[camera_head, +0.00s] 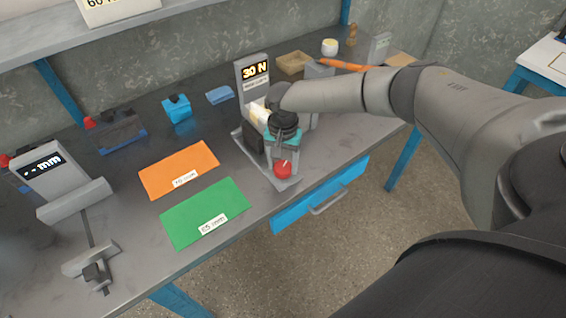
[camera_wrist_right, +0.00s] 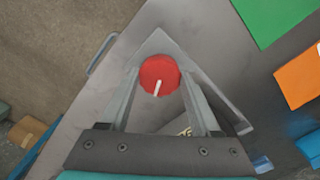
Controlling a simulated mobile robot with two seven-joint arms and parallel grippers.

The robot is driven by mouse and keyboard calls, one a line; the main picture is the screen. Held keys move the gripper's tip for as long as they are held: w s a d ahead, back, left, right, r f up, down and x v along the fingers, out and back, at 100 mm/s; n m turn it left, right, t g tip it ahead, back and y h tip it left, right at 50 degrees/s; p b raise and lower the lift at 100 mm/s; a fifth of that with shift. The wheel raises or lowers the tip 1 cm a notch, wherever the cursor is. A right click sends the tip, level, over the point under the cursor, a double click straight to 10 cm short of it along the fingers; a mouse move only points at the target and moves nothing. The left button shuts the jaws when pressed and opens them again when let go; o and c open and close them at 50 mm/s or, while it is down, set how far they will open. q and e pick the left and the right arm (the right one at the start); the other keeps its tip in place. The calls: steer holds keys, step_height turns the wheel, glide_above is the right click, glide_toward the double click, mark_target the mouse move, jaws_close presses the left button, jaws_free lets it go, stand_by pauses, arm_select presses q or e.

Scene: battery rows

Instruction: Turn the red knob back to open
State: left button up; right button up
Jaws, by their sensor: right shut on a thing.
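The red knob (camera_head: 283,170) sits at the front end of a grey metal fixture near the bench's front edge. It also shows in the right wrist view (camera_wrist_right: 160,70), with a white pointer line on its top. My right gripper (camera_head: 282,163) reaches down to the knob from above and is shut on it, one finger on each side. The fixture's display (camera_head: 256,73) reads "30 N". My gripper and wrist hide part of the fixture. My left gripper is not in view.
An orange mat (camera_head: 180,165) and a green mat (camera_head: 206,212) lie left of the fixture. A measuring device (camera_head: 50,170) reading "mm" stands at the far left. A blue drawer (camera_head: 300,212) with a handle is below the bench edge.

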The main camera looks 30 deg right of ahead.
steer(key=c, duration=0.4)
